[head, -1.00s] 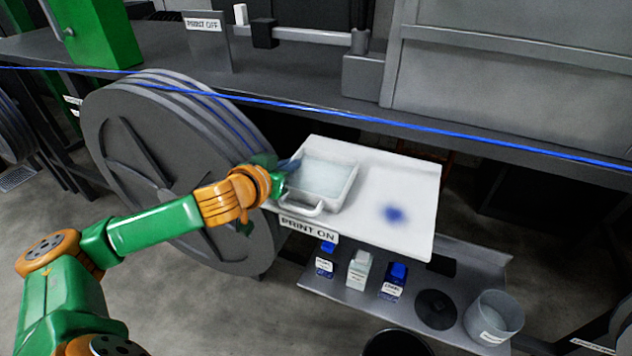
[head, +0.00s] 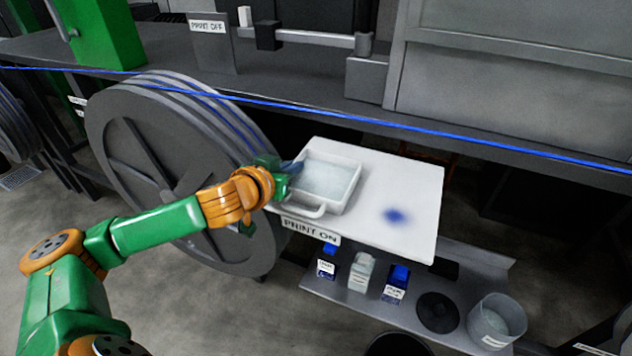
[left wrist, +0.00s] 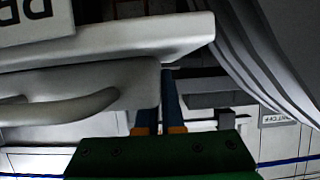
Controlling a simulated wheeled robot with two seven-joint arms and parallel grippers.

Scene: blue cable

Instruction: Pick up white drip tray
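The white drip tray (head: 347,194) is a shallow open box with pale contents and a looped handle on its near side. It rests on the left part of a white board (head: 420,190). My left gripper (head: 290,168) is at the tray's left wall. In the left wrist view, its two blue fingers (left wrist: 160,105) are close together at the end of the tray wall (left wrist: 130,80), with the handle to the left. One fingertip is hidden behind the wall, so I cannot tell whether they press on it. My right gripper is out of view.
A large grey reel (head: 150,180) stands just left of the board. A lower shelf holds several bottles, a black disc (head: 437,311) and a clear container (head: 496,318). A blue stain (head: 396,216) marks the board's clear right side.

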